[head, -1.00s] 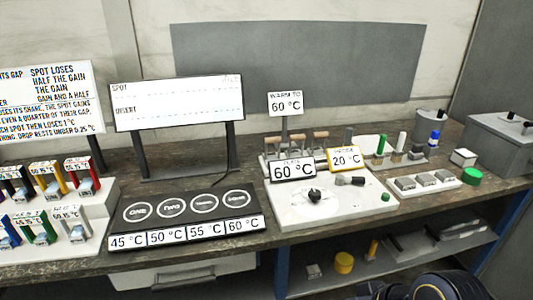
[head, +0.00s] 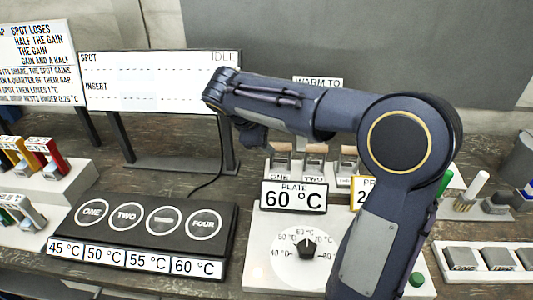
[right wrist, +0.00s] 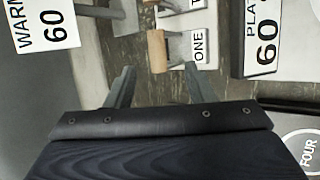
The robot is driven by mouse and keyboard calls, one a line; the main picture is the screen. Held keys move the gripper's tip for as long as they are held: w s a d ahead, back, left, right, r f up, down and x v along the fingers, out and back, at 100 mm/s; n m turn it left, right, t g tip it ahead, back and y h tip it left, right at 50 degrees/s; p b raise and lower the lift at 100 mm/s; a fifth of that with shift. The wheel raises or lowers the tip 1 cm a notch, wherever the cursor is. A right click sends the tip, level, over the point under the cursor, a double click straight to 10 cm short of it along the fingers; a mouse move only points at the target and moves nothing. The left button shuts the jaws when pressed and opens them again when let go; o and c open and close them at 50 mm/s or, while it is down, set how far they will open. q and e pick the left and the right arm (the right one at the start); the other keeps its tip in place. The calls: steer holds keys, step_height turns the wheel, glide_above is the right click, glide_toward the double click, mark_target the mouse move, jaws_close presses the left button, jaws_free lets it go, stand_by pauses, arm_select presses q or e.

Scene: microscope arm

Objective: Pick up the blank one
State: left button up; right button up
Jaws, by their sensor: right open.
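My right gripper (head: 250,132) hangs from the arm that crosses the head view, left of and above a row of wooden-handled pieces. In the right wrist view my right gripper (right wrist: 158,86) has its two fingers apart with nothing between them. Beyond them is a wooden-handled piece (right wrist: 158,50) beside a label reading ONE. The head view shows this piece (head: 281,162), one at TWO (head: 314,162) and a third (head: 348,162); my arm hides the rest of the row. I cannot tell which piece is blank. My left gripper is out of view.
The 60 °C plate sign (head: 294,196) stands in front of the row, above a white dial unit (head: 275,255). A black panel with circles ONE to FOUR (head: 100,236) lies left. The display board (head: 160,85) stands behind it. Grey blocks (head: 497,258) sit at right.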

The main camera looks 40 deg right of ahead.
mark_target(279, 144)
steer(key=x, duration=0.7)
steer(key=shift+w+d+f, duration=0.1)
steer(key=shift+w+d, duration=0.05)
steer(key=shift+w, duration=0.1)
jaws_close()
stand_by(1.1)
